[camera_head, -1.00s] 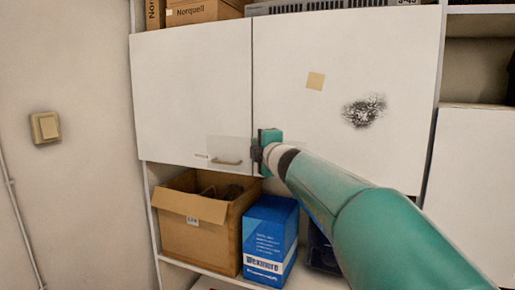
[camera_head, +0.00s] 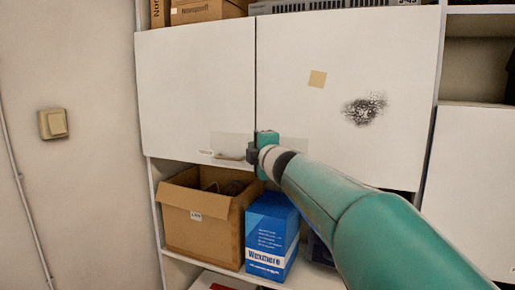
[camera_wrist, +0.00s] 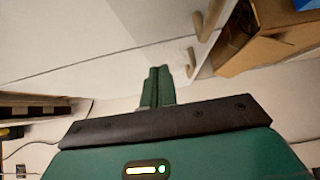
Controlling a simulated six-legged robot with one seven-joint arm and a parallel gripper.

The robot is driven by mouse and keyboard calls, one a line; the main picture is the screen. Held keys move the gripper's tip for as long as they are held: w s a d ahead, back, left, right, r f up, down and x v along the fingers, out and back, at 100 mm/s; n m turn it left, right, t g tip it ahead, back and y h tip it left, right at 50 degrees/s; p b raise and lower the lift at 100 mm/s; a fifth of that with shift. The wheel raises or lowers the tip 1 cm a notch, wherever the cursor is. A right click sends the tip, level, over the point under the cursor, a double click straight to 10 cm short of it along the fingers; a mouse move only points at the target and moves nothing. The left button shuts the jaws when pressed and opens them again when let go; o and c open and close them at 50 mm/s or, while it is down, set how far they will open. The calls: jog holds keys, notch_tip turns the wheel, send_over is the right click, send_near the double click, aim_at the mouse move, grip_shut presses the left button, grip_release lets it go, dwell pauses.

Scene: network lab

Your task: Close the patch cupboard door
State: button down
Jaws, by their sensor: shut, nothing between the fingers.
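The cupboard has two plain white doors side by side in the head view. The left door (camera_head: 195,90) has a tan handle (camera_head: 230,157) low near its inner edge. The right door (camera_head: 345,90) carries a tan square note and a dark speckled smudge. Both look nearly flush, with a thin dark seam between them. My gripper (camera_head: 256,152) is shut and empty in front of the seam's lower end. In the wrist view, its fingers (camera_wrist: 158,82) point at white panels, with two tan handles (camera_wrist: 205,22) near; contact cannot be told. The right door's handle is hidden in the head view.
An open cardboard box (camera_head: 200,230) and a blue box (camera_head: 271,238) stand on the shelf below the doors. Boxes (camera_head: 205,10) and a grey rack unit (camera_head: 345,5) sit on top. A light switch (camera_head: 53,124) is on the left wall.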

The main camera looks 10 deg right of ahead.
jog(key=s+d+f+m+h, duration=0.1)
jog(key=s+d+m+h, duration=0.1)
jog(key=s, duration=0.5)
jog(key=s+d+m+h, duration=0.1)
jog(key=s+m, duration=0.2)
jog(key=s, duration=0.4)
jog(key=s+a+f+m+g, duration=0.2)
jog(key=s+f+m+g, duration=0.4)
jog(key=s+f, duration=0.6)
jog(key=s+a+f+m+g, duration=0.2)
jog(key=s+f+m+g, duration=0.4)
jog(key=s+f, duration=0.7)
notch_tip(320, 180, down, 2)
jog(key=m, duration=0.2)
jog(key=shift+s+a+f+m, duration=0.2)
jog(key=shift+s+a+m, duration=0.05)
jog(key=shift+a+m, duration=0.1)
